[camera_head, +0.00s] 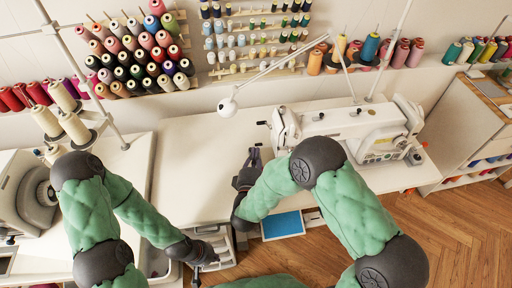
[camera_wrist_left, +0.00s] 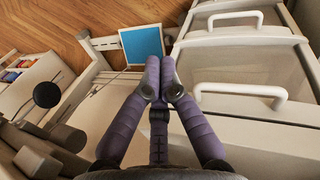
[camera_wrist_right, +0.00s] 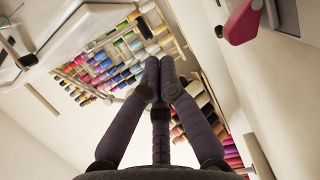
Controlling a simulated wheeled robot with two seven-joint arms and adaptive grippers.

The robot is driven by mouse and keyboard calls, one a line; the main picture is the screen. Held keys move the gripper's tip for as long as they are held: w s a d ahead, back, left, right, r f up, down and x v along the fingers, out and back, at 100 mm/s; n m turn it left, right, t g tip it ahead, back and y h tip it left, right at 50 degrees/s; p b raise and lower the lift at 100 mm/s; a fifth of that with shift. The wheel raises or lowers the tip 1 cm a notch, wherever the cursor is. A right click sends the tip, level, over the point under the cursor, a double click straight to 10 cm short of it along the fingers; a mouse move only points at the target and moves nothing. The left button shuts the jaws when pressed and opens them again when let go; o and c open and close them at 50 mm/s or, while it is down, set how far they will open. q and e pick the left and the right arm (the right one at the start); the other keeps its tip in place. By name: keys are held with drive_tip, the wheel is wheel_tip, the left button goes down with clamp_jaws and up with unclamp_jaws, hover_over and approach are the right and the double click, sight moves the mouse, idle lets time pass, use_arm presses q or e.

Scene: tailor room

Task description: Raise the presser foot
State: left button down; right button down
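A white sewing machine (camera_head: 345,128) stands on the white table right of centre in the head view; my right arm partly covers its front. Its presser foot and lifting lever cannot be made out. My right gripper (camera_head: 254,158) is over the table, left of the machine and apart from it. Its fingers (camera_wrist_right: 158,78) meet at the tips in the right wrist view, with nothing between them. My left gripper (camera_head: 214,258) is low by the table's front, near the drawers. Its fingers (camera_wrist_left: 158,78) are together and empty in the left wrist view.
White drawers with handles (camera_wrist_left: 240,90) are close to my left gripper. A blue panel (camera_head: 283,225) lies below the table's front edge. A white lamp (camera_head: 228,106) reaches over the table. Thread racks (camera_head: 140,55) line the wall. The tabletop (camera_head: 190,150) left of the machine is clear.

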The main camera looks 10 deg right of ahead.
drive_tip(key=shift+b+x, duration=1.85)
drive_tip(key=shift+x, duration=3.65)
drive_tip(key=shift+r, duration=0.1)
